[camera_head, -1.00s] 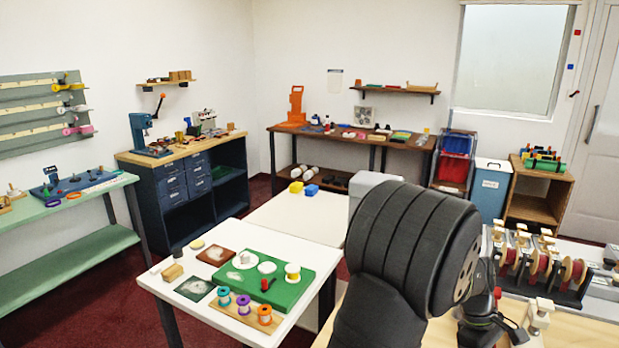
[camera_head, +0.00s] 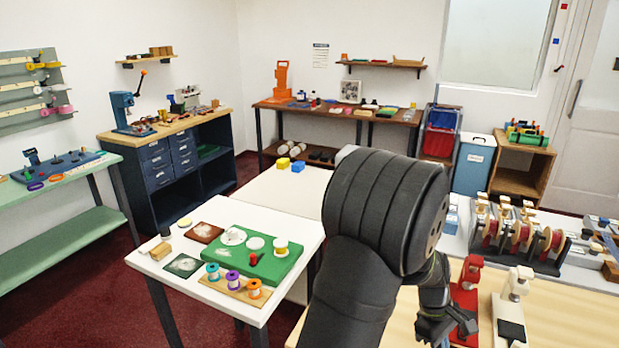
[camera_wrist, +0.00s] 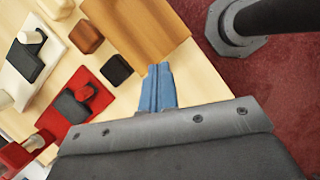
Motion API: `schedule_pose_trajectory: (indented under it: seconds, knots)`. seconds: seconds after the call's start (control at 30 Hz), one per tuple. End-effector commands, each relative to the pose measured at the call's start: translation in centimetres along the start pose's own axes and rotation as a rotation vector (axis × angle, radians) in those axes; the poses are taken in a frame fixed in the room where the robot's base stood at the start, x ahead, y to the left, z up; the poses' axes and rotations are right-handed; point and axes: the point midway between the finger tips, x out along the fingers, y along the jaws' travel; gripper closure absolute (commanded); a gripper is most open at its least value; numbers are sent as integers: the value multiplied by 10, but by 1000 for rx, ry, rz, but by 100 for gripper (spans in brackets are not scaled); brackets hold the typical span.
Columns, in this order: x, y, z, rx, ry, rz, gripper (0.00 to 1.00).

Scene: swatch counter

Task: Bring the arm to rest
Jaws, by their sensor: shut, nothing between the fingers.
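My gripper (camera_wrist: 160,84) shows in the wrist view with its two blue fingers pressed together. Nothing is between them. The fingers point toward the edge of a pale wooden counter (camera_wrist: 124,65), below a brown board (camera_wrist: 140,25); I cannot tell how high they are above it. In the head view my gripper (camera_head: 445,322) hangs at the lower right, below my dark, bent arm, and its fingertips are hard to make out. It is left of a red clamp-like device (camera_head: 465,295).
The wrist view shows a red device (camera_wrist: 85,85), a white device (camera_wrist: 35,45), a brown block (camera_wrist: 86,36) and a black block (camera_wrist: 116,69). Spool racks (camera_head: 515,235) stand at right. A white table (camera_head: 215,290) with a green board (camera_head: 254,258) stands left of my arm.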

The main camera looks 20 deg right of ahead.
Motion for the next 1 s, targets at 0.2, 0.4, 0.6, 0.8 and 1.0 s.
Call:
schedule_pose_trajectory:
  seconds: [0.2, 0.4, 0.6, 0.8, 1.0]
  knots:
    - [-16, -8, -41, -3, 0, 1, 100]
    - [-51, -7, -52, 1, 2, 4, 100]
    - [-91, -7, -52, 0, 2, 4, 100]
    - [-124, -8, -49, 39, 6, -2, 100]
    - [-135, -7, -38, 244, 29, -14, 100]
